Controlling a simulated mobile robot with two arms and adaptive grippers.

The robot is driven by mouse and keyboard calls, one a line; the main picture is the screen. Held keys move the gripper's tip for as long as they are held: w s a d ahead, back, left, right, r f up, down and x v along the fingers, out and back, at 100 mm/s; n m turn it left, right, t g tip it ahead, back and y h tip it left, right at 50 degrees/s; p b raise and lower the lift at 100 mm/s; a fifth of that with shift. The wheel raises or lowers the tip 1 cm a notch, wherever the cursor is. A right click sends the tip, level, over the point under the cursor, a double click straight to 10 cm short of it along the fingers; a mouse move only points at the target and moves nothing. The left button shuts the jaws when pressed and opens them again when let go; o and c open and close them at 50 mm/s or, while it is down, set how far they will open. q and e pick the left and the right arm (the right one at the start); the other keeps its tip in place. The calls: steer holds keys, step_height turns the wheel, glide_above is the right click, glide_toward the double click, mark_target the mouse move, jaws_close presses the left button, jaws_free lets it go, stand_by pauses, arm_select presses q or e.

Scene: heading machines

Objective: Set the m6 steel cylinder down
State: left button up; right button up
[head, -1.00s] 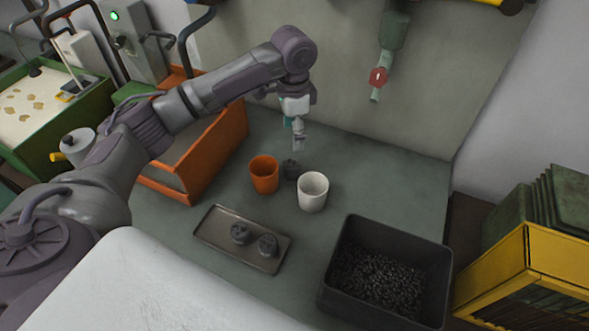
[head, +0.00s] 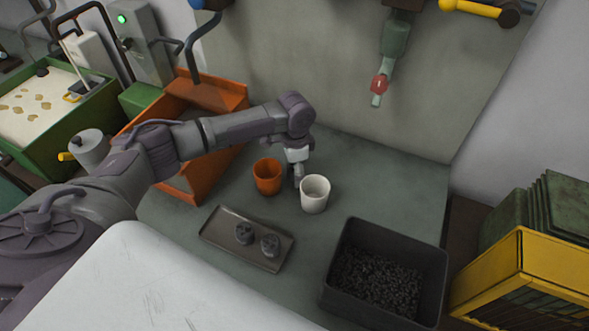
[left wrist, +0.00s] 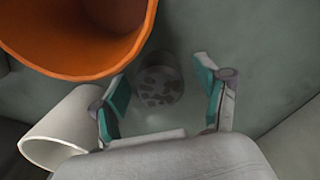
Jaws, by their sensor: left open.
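A dark grey cylinder (left wrist: 160,85) with a patterned end shows between the spread teal fingers of my left gripper (left wrist: 161,72) in the left wrist view. It stands apart from both fingers. I cannot read any marking that tells whether it is the m6 one. In the head view my left gripper (head: 297,180) is low behind the gap between the orange cup (head: 267,178) and the white cup (head: 314,195), and the cylinder is mostly hidden there. My left gripper is open. Two similar dark cylinders (head: 244,233) (head: 270,245) stand on a brown tray (head: 218,241). My right gripper is not in view.
The orange cup (left wrist: 75,35) and white cup (left wrist: 62,130) are close beside the left gripper. A black bin (head: 338,297) of small dark parts stands at front right. An orange box (head: 205,165) is left. The bench behind the white cup is clear.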

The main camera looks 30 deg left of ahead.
arm_select(q)
jaws_close()
stand_by(0.4)
